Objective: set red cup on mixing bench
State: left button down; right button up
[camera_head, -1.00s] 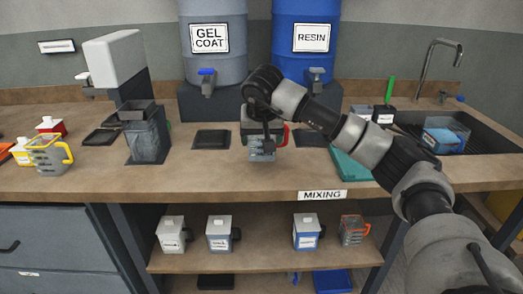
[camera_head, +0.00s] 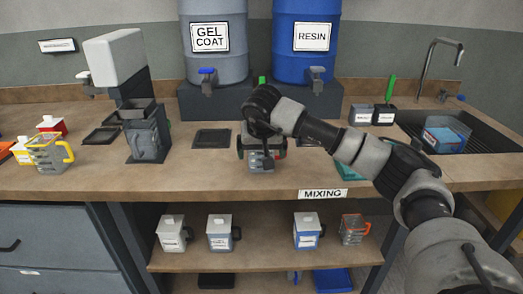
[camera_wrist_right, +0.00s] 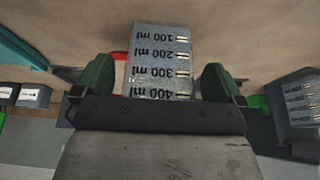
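The red cup is a clear grey measuring cup with a red handle. In the head view the red cup (camera_head: 261,160) sits upright on the mixing bench (camera_head: 225,180), near the MIXING label. My right gripper (camera_head: 262,151) is just behind and above it, with green-padded fingers spread to either side. In the right wrist view the marked cup wall (camera_wrist_right: 160,58) stands between the fingertips (camera_wrist_right: 159,80), with a small gap on each side; its red handle (camera_wrist_right: 119,56) shows at the left. The handle is mostly hidden in the head view. My left gripper is out of view.
A dispenser (camera_head: 118,65) and yellow-handled cup (camera_head: 46,155) stand left. Gel coat (camera_head: 213,68) and resin (camera_head: 303,62) drums are behind. A sink (camera_head: 480,138) is right. Several containers fill the lower shelf (camera_head: 265,262). Bench front left of the cup is clear.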

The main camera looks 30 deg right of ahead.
jog(key=v, duration=1.2)
jog(key=shift+r, duration=0.15)
